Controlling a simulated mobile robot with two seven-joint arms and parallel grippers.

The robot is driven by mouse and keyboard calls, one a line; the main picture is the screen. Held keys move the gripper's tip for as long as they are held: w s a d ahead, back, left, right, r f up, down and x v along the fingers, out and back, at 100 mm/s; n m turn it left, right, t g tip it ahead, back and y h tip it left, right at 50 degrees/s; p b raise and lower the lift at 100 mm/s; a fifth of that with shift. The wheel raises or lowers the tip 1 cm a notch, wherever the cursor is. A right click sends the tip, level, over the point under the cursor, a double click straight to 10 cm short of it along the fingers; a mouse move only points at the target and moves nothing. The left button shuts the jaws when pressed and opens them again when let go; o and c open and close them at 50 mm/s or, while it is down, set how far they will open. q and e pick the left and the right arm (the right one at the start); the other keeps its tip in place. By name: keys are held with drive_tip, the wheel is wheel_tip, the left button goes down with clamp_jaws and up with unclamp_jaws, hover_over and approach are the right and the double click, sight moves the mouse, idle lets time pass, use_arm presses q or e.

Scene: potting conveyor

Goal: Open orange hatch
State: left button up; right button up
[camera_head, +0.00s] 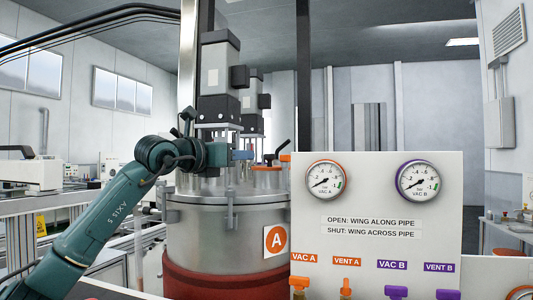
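A steel vessel (230,232) with an orange "A" label (276,240) and a red-brown lower band stands in the middle. On its lid, a short port with an orange rim (267,168) looks like the orange hatch. A black handle (280,149) rises beside it. My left arm comes in from the lower left, and its gripper (232,155) is above the lid, left of the orange-rimmed port and apparently apart from it. The fingers are small and dark here, so their opening is unclear. My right gripper is out of view.
A white panel (375,230) with two gauges stands at the front right, hiding the vessel's right side. Orange and purple valve wings (397,291) line its lower edge. Tall motor units (220,80) rise over the lid. A conveyor frame (35,205) is at the left.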

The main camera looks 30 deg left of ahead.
sight(266, 156)
use_arm(q)
drive_tip(key=w+p, duration=0.1)
drive_tip(key=w, duration=0.2)
drive_tip(key=w+d+p, duration=0.1)
drive_tip(key=w, duration=0.2)
drive_tip(key=w+p, duration=0.1)
drive_tip(key=w, duration=0.3)
drive_tip(key=shift+w+d, duration=0.1)
drive_tip(key=shift+d, duration=0.1)
clamp_jaws()
